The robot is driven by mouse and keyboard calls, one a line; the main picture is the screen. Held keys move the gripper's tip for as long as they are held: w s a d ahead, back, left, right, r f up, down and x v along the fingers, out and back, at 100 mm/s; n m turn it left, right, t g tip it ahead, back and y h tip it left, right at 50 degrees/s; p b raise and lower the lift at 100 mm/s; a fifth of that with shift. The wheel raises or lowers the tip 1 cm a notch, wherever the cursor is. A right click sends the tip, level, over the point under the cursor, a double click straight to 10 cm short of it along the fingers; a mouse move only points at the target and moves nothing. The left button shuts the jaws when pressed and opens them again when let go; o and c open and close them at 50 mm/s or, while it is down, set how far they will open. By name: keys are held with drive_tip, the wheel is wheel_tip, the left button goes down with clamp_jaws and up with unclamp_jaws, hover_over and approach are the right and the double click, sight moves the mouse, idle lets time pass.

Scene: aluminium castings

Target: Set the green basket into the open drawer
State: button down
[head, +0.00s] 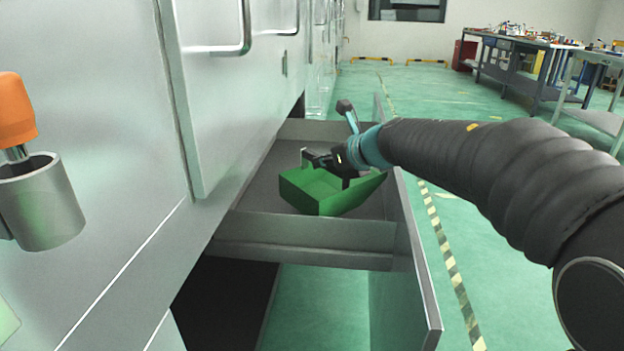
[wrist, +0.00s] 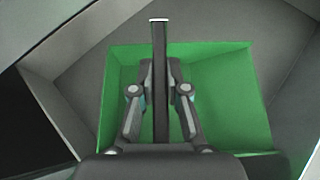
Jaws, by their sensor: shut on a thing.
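The green basket (head: 321,191) is an open box. In the head view it is inside the open grey drawer (head: 330,233), with its body below the drawer's top edge. I cannot tell whether it touches the drawer floor.
The metal cabinet front (head: 110,130) is on the left, with an orange-handled thing in a metal cup (head: 50,205) fixed on it. The drawer's front panel (head: 425,270) stands on the right. Workbenches (head: 520,70) are far at the back right.

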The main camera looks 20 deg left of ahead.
sight(305, 172)
wheel_tip(305, 172, down, 3)
drive_tip(key=shift+r+b, duration=0.15)
drive_tip(key=shift+b, duration=0.15)
drive_tip(key=shift+w+a, duration=0.25)
drive_tip(key=shift+a, duration=0.2)
drive_tip(key=x, duration=0.3)
drive_tip(key=shift+w+a+r, duration=0.15)
drive_tip(key=shift+a+r, duration=0.1)
drive_tip(key=shift+d+f, duration=0.1)
drive_tip(key=shift+f, duration=0.15)
drive_tip(key=c, duration=1.2)
unclamp_jaws()
